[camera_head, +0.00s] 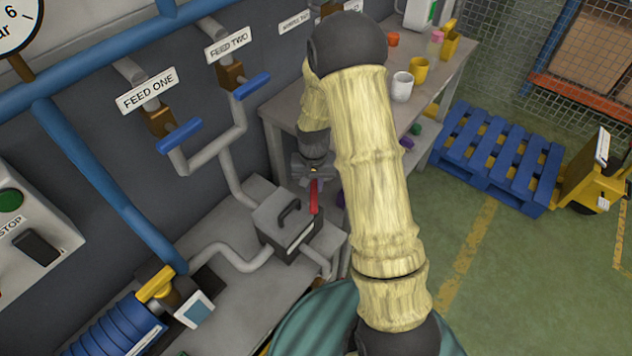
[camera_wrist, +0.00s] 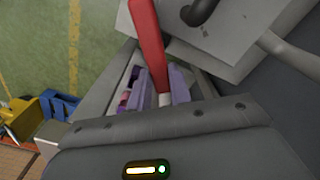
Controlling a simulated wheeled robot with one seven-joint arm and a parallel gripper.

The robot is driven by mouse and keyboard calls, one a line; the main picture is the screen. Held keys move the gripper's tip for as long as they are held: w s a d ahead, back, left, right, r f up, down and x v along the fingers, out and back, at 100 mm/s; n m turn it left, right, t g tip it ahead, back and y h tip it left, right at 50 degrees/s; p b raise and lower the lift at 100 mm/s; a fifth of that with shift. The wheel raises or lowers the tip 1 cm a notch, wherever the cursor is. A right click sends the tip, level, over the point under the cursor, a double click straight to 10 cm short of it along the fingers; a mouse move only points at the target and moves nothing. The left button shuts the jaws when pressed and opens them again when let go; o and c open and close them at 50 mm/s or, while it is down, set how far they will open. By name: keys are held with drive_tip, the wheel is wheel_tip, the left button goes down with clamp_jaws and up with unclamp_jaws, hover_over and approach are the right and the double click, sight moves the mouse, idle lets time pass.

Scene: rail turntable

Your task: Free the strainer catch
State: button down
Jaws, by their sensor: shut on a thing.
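The strainer (camera_head: 272,214) is a grey box with a dark arched handle on its lid, on the bench below the feed pipes. Its catch (camera_head: 314,197) is a red lever standing up at the box's right side. My gripper (camera_head: 314,175) is at the lever's upper end, pointing down. In the wrist view the red catch (camera_wrist: 148,40) runs down between the lavender pads of my gripper (camera_wrist: 158,88), which is shut on it. The strainer lid (camera_wrist: 235,35) and part of its handle show at the top there. The catch's lower joint is hard to make out.
Blue-handled valves (camera_head: 180,136) labelled FEED ONE and FEED TWO are on the wall at left. A side table (camera_head: 433,85) with mugs and bottles stands behind my arm. A blue pallet (camera_head: 497,155) lies on the floor at right.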

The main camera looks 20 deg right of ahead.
drive_tip(key=n, duration=0.3)
drive_tip(key=shift+a+r+n+p, duration=0.1)
drive_tip(key=shift+a+n+p, duration=0.2)
drive_tip(key=shift+n+p, duration=0.1)
drive_tip(key=n, duration=0.2)
drive_tip(key=n+p, duration=0.1)
drive_tip(key=n, duration=0.1)
drive_tip(key=shift+a, duration=0.4)
drive_tip(key=shift+n, duration=0.3)
drive_tip(key=c, duration=1.3)
unclamp_jaws()
wheel_tip(320, 180, up, 17)
drive_tip(key=shift+r, duration=0.15)
